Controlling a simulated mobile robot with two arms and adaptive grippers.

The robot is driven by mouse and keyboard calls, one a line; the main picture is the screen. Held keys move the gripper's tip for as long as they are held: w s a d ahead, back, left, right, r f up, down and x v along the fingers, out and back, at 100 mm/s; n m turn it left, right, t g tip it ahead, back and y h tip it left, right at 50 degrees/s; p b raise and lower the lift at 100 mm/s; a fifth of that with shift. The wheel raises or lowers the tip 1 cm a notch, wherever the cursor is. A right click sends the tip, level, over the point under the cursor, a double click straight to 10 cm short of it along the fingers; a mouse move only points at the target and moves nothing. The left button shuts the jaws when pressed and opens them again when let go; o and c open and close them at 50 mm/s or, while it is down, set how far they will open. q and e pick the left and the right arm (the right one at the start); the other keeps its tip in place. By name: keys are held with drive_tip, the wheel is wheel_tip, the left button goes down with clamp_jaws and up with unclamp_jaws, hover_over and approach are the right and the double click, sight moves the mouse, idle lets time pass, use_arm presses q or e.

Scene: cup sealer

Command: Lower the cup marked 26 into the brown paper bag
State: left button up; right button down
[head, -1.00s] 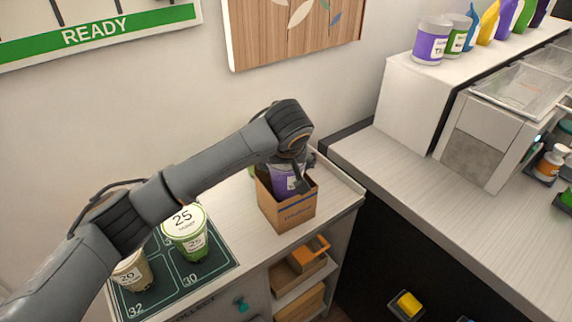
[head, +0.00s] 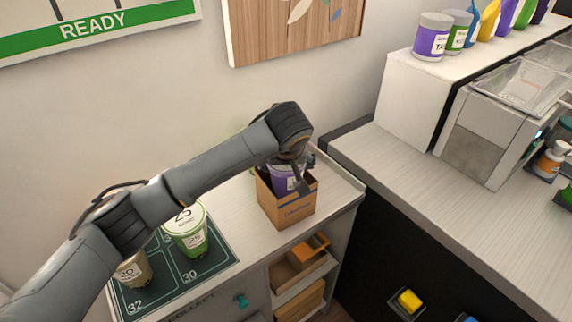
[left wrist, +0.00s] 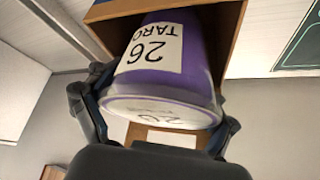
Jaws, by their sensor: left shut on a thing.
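The purple cup marked 26 (left wrist: 172,62) has a white label reading 26 TARO and a pale lid. In the head view the cup (head: 284,179) is upright inside the opening of the brown paper bag (head: 287,211), its upper part showing above the front rim. In the left wrist view the bag (left wrist: 232,22) surrounds the cup's lower part. My left gripper (left wrist: 155,115) is shut on the cup near its lid, one finger on each side. Whether the cup's base touches the bag's bottom is hidden. My right gripper is not in view.
A green cup marked 25 (head: 190,240) and a brown cup marked 20 (head: 133,270) stand on the dark numbered mat (head: 215,257), left of the bag. Wooden shelves (head: 302,262) are below the counter. Bare counter (head: 338,197) lies right of the bag.

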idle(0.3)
use_arm(q)
drive_tip(key=o, duration=1.5)
drive_tip(key=shift+f, duration=0.15)
drive_tip(key=shift+s, duration=0.1)
